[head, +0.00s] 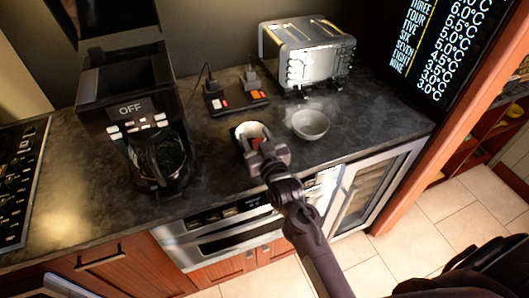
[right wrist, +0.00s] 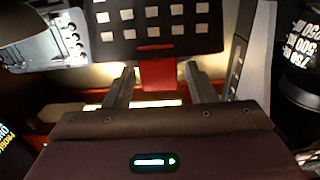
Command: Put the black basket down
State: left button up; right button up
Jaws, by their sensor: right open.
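The black basket (head: 238,133), with a pale inside, stands on the dark countertop (head: 225,165) near its front edge. In the right wrist view the basket (right wrist: 200,38) shows as a black wall with rows of pale square openings, at the top. Its red handle (right wrist: 157,78) points toward my gripper. My right gripper (head: 259,147) is at the near side of the basket and hides part of it in the head view. In the right wrist view its two fingers (right wrist: 160,80) are apart, one on each side of the handle, with gaps. My left gripper is not in view.
A grey bowl (head: 311,124) stands just right of the basket. A black coffee maker (head: 130,110) with a glass carafe is at the left. A power strip (head: 237,103) and a silver toaster (head: 305,55) are behind. Free counter lies between coffee maker and basket.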

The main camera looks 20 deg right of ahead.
jog(key=s+b, duration=0.2)
jog(key=s, duration=0.9)
jog(key=shift+d, duration=0.15)
